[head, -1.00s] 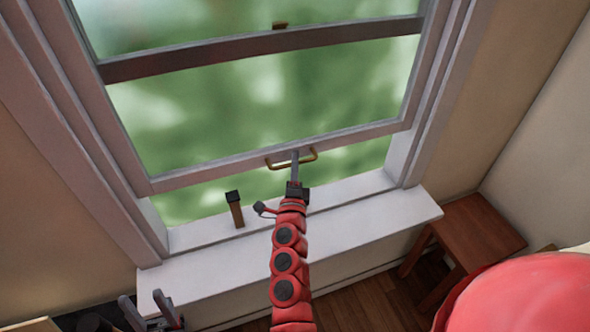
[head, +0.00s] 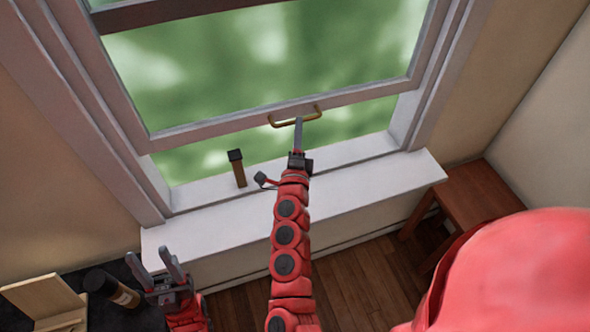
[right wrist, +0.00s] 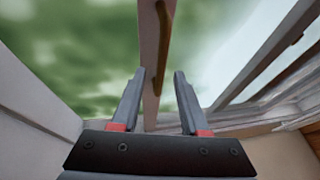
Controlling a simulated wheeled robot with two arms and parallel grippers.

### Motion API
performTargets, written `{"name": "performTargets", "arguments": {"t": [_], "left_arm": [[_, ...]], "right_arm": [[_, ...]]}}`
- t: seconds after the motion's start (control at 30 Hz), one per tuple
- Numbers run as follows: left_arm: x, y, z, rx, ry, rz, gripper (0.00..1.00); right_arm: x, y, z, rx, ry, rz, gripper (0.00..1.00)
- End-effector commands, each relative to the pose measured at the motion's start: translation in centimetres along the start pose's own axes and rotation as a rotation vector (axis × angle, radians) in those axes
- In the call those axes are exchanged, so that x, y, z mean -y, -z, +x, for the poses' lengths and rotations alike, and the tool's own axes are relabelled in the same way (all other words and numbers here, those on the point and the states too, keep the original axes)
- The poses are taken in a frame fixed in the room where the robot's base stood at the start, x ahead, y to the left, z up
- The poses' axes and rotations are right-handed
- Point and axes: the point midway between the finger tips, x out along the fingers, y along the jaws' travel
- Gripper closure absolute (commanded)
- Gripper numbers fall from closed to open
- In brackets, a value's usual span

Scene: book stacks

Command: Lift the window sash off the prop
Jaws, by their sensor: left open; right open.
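The window sash (head: 370,95) is raised above the sill, with a gap under its bottom rail. A brass handle (head: 283,123) sits on that rail. The prop (head: 239,172), a short brown stick with a black cap, stands upright on the sill left of my right arm. A gap shows between cap and rail in the picture; their depth is hard to tell. My right gripper (head: 298,120) is open at the handle. In the right wrist view its fingers (right wrist: 159,100) flank the rail and handle (right wrist: 178,70); contact is unclear. My left gripper (head: 170,262) is open and empty, low at left.
The white sill (head: 345,187) spans the window. A wooden stool (head: 480,190) stands at right below the sill. Floor shows between them.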

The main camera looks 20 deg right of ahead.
Motion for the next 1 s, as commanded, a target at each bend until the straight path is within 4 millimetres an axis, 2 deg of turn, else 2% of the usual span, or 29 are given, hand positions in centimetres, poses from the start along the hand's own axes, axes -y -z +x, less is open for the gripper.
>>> {"name": "performTargets", "arguments": {"t": [0.03, 0.2, 0.5, 0.73, 1.0], "left_arm": [[-0.1, -0.2, -1.1, 0.000, 0.000, 0.000, 0.50], [-0.1, -0.4, -2.4, 0.000, 0.000, 0.000, 0.50], [-0.2, -0.6, -3.6, 0.000, 0.000, 0.000, 0.50], [-0.2, -0.7, -3.9, 0.000, 0.000, 0.000, 0.50], [-0.2, -0.7, -4.0, 0.000, 0.000, 0.000, 0.50]], "right_arm": [[-0.7, -0.3, -1.6, 0.007, -0.002, 0.002, 0.55], [-0.6, -0.1, -5.4, 0.006, -0.003, 0.000, 0.55], [-0.3, -0.2, -10.8, 0.007, -0.002, 0.001, 0.55], [-0.2, -0.2, -13.2, 0.007, -0.002, 0.000, 0.55], [-0.1, 0.0, -13.9, 0.000, 0.000, -0.001, 0.55]]}}
